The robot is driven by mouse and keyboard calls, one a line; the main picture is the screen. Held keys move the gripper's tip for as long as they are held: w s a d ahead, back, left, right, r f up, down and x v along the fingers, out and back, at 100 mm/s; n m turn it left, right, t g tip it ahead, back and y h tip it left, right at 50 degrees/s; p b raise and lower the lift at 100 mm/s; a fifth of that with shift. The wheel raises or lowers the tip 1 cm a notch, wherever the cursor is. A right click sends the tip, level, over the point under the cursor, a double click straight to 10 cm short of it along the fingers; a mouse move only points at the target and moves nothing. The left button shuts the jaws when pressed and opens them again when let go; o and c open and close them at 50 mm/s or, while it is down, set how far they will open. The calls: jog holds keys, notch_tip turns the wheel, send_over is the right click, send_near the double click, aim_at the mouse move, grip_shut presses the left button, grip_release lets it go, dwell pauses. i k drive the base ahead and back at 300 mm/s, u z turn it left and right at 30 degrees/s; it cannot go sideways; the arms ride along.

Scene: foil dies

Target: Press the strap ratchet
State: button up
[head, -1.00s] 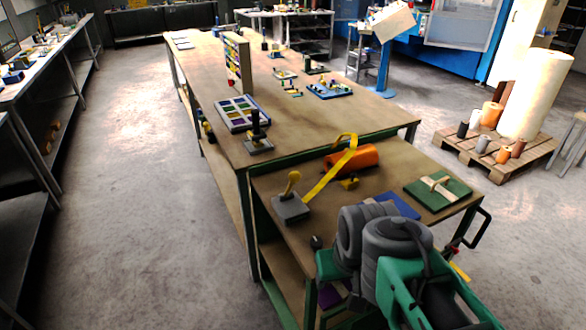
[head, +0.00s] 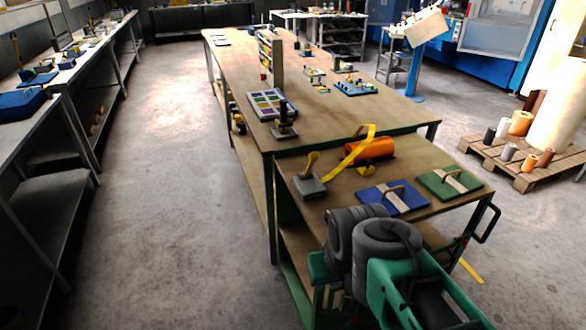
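An orange roll (head: 379,147) lies on the lower brown cart top, with a yellow strap (head: 343,168) looped over it. The strap runs down to the left toward a grey block with a yellow knobbed lever (head: 309,186); the lever stands up, leaning slightly. A small yellow piece (head: 366,170) lies just in front of the roll. I cannot tell which of these parts is the strap ratchet. My green and dark grey arm fills the bottom of the view, in front of the cart. My gripper is not visible.
A blue board with a handle (head: 393,198) and a green board (head: 449,184) lie at the cart's front right. A long workbench (head: 350,113) with trays and small parts stands behind. A pallet (head: 524,170) with rolls is at right. The floor at left is clear.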

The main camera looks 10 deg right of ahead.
aim_at(314, 156)
jog(key=u, duration=0.4)
jog(key=k, duration=0.9)
jog(key=z, duration=0.5)
jog(key=i, duration=0.7)
jog(key=z, duration=0.55)
jog(key=i, duration=0.9)
jog(key=u, duration=0.45)
